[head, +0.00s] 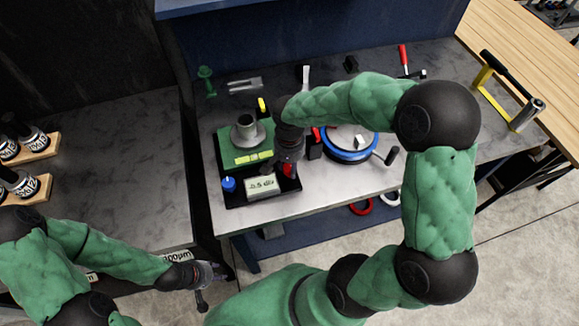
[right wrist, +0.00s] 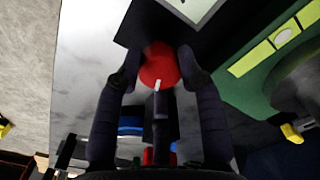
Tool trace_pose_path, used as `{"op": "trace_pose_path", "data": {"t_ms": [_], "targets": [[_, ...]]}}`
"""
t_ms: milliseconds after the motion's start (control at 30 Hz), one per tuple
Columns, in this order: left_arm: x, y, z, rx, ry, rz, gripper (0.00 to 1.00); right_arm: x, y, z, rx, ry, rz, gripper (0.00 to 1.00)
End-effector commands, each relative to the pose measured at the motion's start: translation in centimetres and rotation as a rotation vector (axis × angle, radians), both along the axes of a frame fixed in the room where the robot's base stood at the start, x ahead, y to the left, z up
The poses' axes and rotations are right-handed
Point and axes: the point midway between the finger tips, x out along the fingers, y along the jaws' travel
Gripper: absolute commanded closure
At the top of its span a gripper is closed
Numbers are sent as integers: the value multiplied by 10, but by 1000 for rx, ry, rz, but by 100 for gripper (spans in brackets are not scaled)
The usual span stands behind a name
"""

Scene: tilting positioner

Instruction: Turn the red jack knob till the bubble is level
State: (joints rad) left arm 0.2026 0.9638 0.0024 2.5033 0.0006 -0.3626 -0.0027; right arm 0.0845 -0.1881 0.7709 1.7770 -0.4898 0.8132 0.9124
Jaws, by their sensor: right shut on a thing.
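The red jack knob (right wrist: 160,66), with a white mark on its edge, sits between the two fingertips of my right gripper (right wrist: 160,68) in the right wrist view. The fingers are shut on it from both sides. In the head view the right gripper (head: 289,167) hides most of the knob at the right front of the positioner. The green tilting plate (head: 230,147) carries yellow-green bubble vials (head: 253,157); the bubbles are too small to read. A sign (head: 262,186) in front appears to read "0.5 div". My left gripper (head: 212,274) is empty, away from the bench; its opening is unclear.
A blue knob (head: 229,184) stands at the positioner's left front corner. A grey flanged part (head: 246,133) sits on the plate. A round blue-rimmed device (head: 350,155) with a crank stands close on the right. The bench front (head: 330,192) is clear.

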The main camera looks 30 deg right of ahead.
Motion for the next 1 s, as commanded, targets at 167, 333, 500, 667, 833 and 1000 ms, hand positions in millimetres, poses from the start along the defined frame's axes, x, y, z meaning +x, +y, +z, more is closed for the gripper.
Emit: {"op": "trace_pose_path", "data": {"t_ms": [167,333,500,667,833,1000], "targets": [[0,0,-6,0,0,0,60,0,1,-1,1,1,-99,94],[0,0,-8,0,0,0,60,0,0,-1,1,1,-160,94],[0,0,-9,0,0,0,60,0,0,-1,1,1,-189,94],[0,0,-9,0,0,0,60,0,0,0,1,1,-197,94],[0,0,-9,0,0,0,60,0,0,0,1,1,-197,94],[0,0,-9,0,0,0,60,0,0,0,1,1,-196,45]]}}
